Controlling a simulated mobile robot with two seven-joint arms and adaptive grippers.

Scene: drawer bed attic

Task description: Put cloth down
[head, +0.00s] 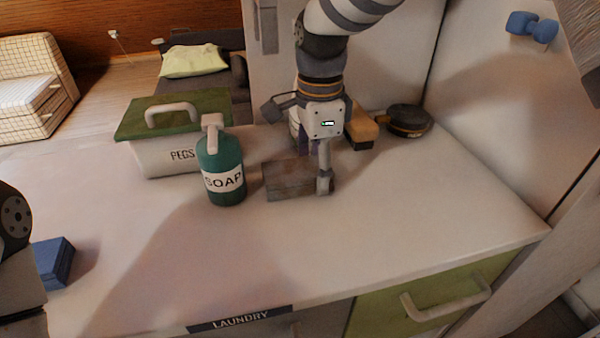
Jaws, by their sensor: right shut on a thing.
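A flat-sided grey-brown piece (287,180), which looks like the folded cloth, is at the middle of the white counter, just right of the soap bottle. My right gripper (316,178) comes down from above and is shut on it at its right end. One finger shows in front; the other is mostly hidden. I cannot tell whether the cloth touches the counter. My left gripper is not in view; only part of my left arm shows at the left edge.
A green SOAP bottle (222,172) stands close left of the cloth, before a PEGS box (160,155) with a green lid. A dark round object (408,121) and a wooden block (361,127) lie behind. A blue block (53,262) is at left. The front right counter is clear.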

